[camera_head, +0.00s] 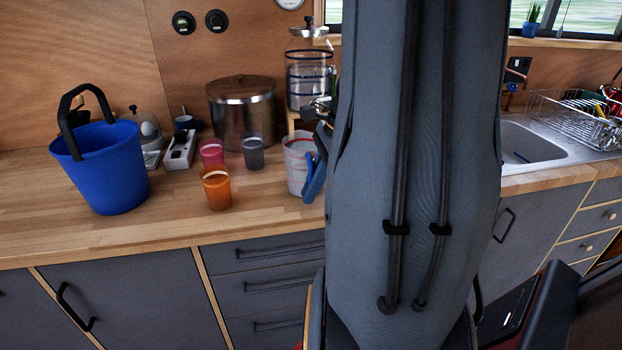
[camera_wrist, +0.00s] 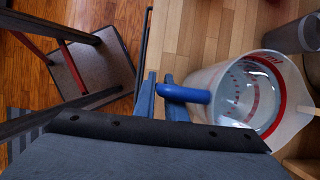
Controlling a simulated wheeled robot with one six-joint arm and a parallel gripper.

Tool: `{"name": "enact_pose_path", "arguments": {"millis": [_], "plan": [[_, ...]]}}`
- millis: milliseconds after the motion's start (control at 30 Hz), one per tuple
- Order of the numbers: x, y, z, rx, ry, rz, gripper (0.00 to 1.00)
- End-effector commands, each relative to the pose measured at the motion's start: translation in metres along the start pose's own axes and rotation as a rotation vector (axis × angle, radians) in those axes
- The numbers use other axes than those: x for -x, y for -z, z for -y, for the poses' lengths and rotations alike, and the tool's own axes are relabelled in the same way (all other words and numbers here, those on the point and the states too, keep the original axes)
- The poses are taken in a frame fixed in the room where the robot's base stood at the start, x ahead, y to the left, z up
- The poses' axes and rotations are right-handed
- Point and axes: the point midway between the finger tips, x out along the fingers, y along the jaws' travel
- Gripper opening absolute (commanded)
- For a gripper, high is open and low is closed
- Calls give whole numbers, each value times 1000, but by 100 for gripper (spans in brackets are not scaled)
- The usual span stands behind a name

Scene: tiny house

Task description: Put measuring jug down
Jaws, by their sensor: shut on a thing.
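The measuring jug (camera_head: 298,168) is a translucent white jug with red markings. In the head view it is at the counter's front part, right of the cups, partly hidden by my arm. It looks upright, and I cannot tell whether its base touches the counter. In the wrist view the jug (camera_wrist: 222,88) shows from above, with its blue handle (camera_wrist: 190,95) toward my gripper. My gripper (camera_wrist: 160,98) has its blue fingers shut on that handle. In the head view part of my gripper (camera_head: 314,178) shows beside the jug.
On the wooden counter (camera_head: 150,235) stand a blue bucket (camera_head: 105,170), an orange cup (camera_head: 216,190), a pink cup (camera_head: 211,154), a grey cup (camera_head: 253,153) and a large metal pot (camera_head: 241,108). A sink (camera_head: 540,143) is right. Counter in front of the cups is clear.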

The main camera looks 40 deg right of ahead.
Motion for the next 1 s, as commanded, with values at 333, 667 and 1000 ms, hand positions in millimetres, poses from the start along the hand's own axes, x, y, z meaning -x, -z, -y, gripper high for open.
{"name": "enact_pose_path", "arguments": {"millis": [333,667,1000], "plan": [[-1,1,1,1,3,0,0],[-2,1,0,1,1,0,29],[22,1,2,2,7,-2,29]]}}
